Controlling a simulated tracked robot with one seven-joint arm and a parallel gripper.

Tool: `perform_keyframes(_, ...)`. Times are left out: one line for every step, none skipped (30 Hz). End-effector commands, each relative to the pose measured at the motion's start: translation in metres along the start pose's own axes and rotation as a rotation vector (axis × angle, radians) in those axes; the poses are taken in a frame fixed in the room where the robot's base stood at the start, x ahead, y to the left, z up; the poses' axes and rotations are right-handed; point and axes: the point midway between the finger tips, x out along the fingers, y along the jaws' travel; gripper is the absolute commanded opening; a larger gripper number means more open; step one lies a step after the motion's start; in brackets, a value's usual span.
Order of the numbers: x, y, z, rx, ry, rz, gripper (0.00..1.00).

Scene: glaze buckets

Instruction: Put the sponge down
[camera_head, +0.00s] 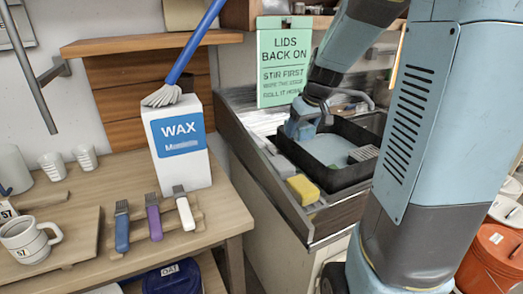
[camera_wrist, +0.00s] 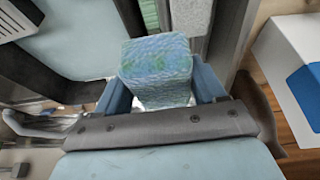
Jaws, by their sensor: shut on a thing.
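My gripper (camera_head: 299,130) is at the left rear corner of a black tray (camera_head: 337,182) in the head view. It points down. In the wrist view my gripper (camera_wrist: 160,95) is shut on a blue-green, rough-faced sponge (camera_wrist: 157,62), which sits between the two light-blue fingers. In the head view the fingers mostly hide this sponge. I cannot tell whether its underside touches anything. A second, yellow sponge (camera_head: 303,189) lies on the ledge in front of the tray.
The tray holds pale blue liquid and a grey grid piece (camera_head: 363,153). A pale grey block (camera_wrist: 192,14) lies just beyond the held sponge. A white WAX box (camera_head: 179,142) stands on the wooden table at left, with brushes (camera_head: 154,217) before it. A green sign (camera_head: 283,62) stands behind.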

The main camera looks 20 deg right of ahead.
Motion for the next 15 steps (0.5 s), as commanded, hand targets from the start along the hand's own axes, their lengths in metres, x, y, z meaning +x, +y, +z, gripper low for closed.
perform_keyframes(0.0, 0.001, 0.0, 0.003, 0.0, 0.001, 0.41)
perform_keyframes(0.001, 0.002, 0.0, 0.004, 0.0, 0.002, 0.41)
perform_keyframes(0.002, 0.002, -0.001, 0.006, -0.001, 0.002, 0.41)
perform_keyframes(0.004, 0.001, -0.003, 0.007, -0.001, 0.002, 0.41)
perform_keyframes(0.007, 0.0, -0.005, 0.008, -0.001, 0.003, 0.41)
perform_keyframes(0.012, -0.002, -0.009, 0.008, -0.002, 0.003, 0.41)
perform_keyframes(0.016, -0.004, -0.012, 0.009, -0.002, 0.002, 0.41)
perform_keyframes(0.02, -0.006, -0.016, 0.009, -0.002, 0.002, 0.41)
perform_keyframes(0.027, -0.01, -0.021, 0.008, -0.004, 0.001, 0.41)
perform_keyframes(0.031, -0.012, -0.025, 0.008, -0.003, 0.003, 0.41)
perform_keyframes(0.035, -0.014, -0.029, 0.008, -0.002, 0.003, 0.41)
perform_keyframes(0.042, -0.018, -0.034, 0.01, -0.003, 0.002, 0.41)
perform_keyframes(0.046, -0.02, -0.038, 0.009, -0.002, 0.002, 0.41)
perform_keyframes(0.051, -0.023, -0.042, 0.008, -0.003, 0.002, 0.41)
perform_keyframes(0.057, -0.027, -0.048, 0.008, -0.002, 0.002, 0.41)
